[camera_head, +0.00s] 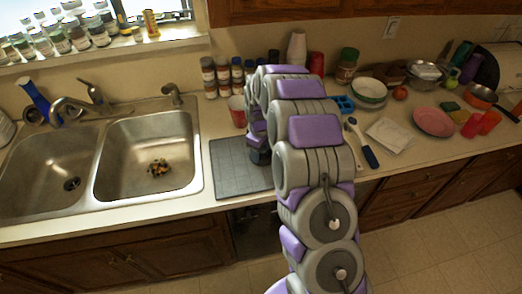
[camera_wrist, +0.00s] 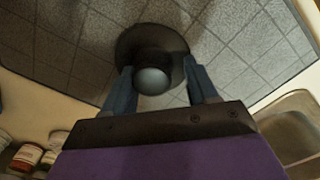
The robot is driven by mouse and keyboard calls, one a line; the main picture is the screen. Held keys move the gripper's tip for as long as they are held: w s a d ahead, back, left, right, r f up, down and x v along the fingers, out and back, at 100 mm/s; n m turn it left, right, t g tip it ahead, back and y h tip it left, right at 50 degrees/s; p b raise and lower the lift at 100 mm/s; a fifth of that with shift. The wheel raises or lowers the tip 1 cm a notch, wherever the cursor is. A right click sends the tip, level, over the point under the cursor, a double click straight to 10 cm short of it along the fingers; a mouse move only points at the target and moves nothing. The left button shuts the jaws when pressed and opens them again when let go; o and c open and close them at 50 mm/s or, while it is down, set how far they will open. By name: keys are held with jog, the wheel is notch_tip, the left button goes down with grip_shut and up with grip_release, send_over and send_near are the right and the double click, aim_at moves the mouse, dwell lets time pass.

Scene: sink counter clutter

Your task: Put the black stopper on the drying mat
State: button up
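The black stopper (camera_wrist: 150,38), a dark disc with a round knob, shows in the wrist view over the grey tiled drying mat (camera_wrist: 60,45). My gripper (camera_wrist: 158,75) has its two blue-grey fingers apart, one on each side of the knob. A gap shows at the right finger; whether the left finger touches the knob I cannot tell. Whether the disc rests flat on the mat is also unclear. In the head view the drying mat (camera_head: 232,172) lies right of the sink, and my arm hides its right part and most of the gripper.
A double steel sink (camera_head: 150,155) is left of the mat, with food scraps in its right basin. Spice jars (camera_head: 209,75) and a red mug (camera_head: 237,110) stand behind the mat. A blue-handled brush (camera_head: 366,150), white plate and pink plate (camera_head: 433,121) lie to the right.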

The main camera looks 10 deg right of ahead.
aim_at(262, 150)
jog(key=shift+o, duration=0.3)
jog(key=shift+d, duration=0.6)
jog(key=shift+d+r, duration=0.1)
jog(key=shift+r, duration=0.15)
notch_tip(262, 150, up, 11)
jog(key=p, duration=0.2)
jog(key=s+a+r+m, duration=0.2)
jog(key=s+r, duration=0.5)
jog(key=s, duration=0.2)
jog(key=s+r+m, duration=0.2)
jog(key=s+m, duration=0.1)
jog(key=s, duration=1.4)
jog(key=s+d+r+m+g, duration=0.1)
jog(key=s+r+m, duration=0.1)
jog(key=s, duration=1.5)
jog(key=shift+d+m+g, duration=0.15)
jog(key=shift+m+g, duration=0.15)
jog(key=shift+m, duration=0.6)
